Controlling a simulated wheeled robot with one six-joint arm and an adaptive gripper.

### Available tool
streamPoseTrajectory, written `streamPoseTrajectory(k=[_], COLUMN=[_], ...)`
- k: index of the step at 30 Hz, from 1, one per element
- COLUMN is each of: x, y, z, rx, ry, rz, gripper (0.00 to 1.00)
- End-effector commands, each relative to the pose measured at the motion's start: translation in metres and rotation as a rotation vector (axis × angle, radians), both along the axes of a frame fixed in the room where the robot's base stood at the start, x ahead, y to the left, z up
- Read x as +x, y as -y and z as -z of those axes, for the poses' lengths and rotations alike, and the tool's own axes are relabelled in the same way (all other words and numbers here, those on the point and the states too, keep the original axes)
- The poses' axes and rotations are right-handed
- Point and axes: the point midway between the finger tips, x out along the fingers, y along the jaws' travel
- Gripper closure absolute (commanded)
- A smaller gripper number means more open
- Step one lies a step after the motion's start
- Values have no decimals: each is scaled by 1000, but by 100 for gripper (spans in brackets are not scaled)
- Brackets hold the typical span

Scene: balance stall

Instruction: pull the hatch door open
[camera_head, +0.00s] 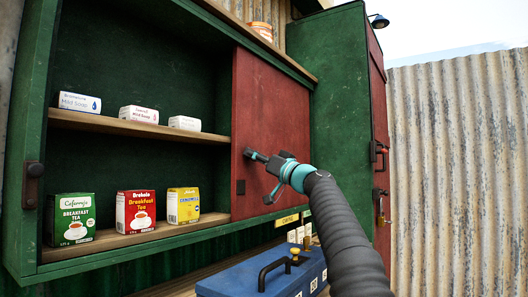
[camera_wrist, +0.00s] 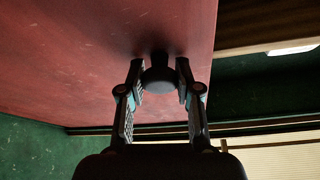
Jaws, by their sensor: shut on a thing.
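The red hatch door (camera_head: 270,122) covers the right part of the green cabinet, and its left edge borders the open shelves. In the wrist view the red door (camera_wrist: 70,60) fills the upper left. A round black knob (camera_wrist: 158,76) stands out from it near its edge. My gripper (camera_wrist: 160,78) has one finger on each side of the knob and is shut on it. In the head view my gripper (camera_head: 259,176) is at the door's lower left part. The knob cannot be made out clearly there.
The shelves hold white soap boxes (camera_head: 80,102) and a green (camera_head: 75,219), a red (camera_head: 136,212) and a yellow tea box (camera_head: 183,206). A tall green cupboard (camera_head: 338,95) with latches stands at the right.

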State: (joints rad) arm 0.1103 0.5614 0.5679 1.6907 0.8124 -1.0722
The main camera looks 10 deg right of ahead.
Motion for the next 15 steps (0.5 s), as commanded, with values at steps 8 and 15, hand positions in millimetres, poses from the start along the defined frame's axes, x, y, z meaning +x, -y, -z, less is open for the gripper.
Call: streamPoseTrajectory(k=[8, 15], x=[-2, -1], y=[-2, 2], z=[-2, -1], rx=[2, 1], ry=[2, 1], rz=[-4, 2], gripper=[100, 40])
